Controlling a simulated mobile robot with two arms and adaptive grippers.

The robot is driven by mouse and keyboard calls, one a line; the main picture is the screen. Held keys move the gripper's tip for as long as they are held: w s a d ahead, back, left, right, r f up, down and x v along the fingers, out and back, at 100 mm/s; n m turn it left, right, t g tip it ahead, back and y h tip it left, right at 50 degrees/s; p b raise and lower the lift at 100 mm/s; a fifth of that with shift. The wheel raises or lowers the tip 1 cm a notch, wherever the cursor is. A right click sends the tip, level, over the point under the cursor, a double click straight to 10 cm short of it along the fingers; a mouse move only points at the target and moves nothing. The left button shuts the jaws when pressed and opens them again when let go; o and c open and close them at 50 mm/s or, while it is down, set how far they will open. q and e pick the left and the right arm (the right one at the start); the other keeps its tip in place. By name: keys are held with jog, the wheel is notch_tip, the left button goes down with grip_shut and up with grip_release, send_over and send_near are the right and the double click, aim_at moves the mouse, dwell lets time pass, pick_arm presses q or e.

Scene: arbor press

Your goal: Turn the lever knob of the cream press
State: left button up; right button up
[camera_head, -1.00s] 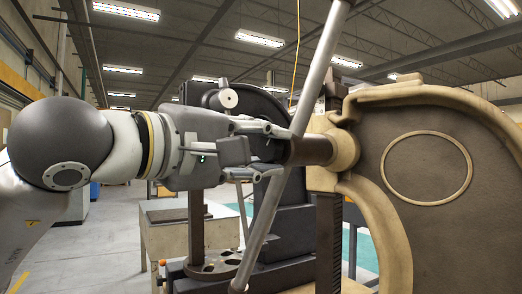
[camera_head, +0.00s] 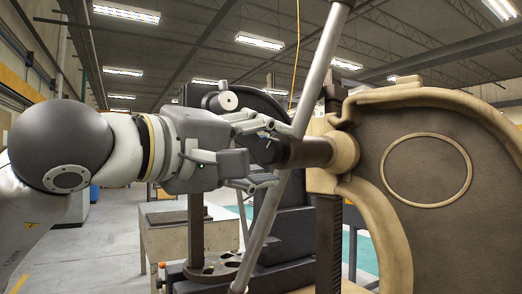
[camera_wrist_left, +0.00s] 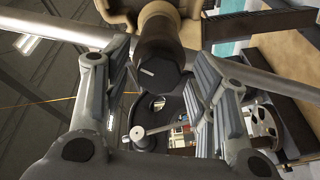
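The cream press (camera_head: 425,150) fills the right of the head view. Its lever knob, a dark cylinder (camera_head: 292,152), sticks out to the left from a cream collar. A long silver lever bar (camera_head: 316,80) crosses at the knob, slanting from upper right to lower left. My left gripper (camera_head: 270,154) comes in from the left at knob height, fingers open above and below its end. In the left wrist view the open fingers (camera_wrist_left: 164,62) stand on either side of the dark knob (camera_wrist_left: 160,60). I cannot tell whether they touch it. My right gripper is not in view.
A second, dark press (camera_head: 285,215) stands behind, with a round holed plate (camera_head: 215,266) at its base. A crate-like table (camera_head: 165,235) stands at the back left. The lever bar's lower part hangs below my left gripper.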

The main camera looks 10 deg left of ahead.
pick_arm(q)
jog(key=v, duration=1.2)
dwell(0.3)
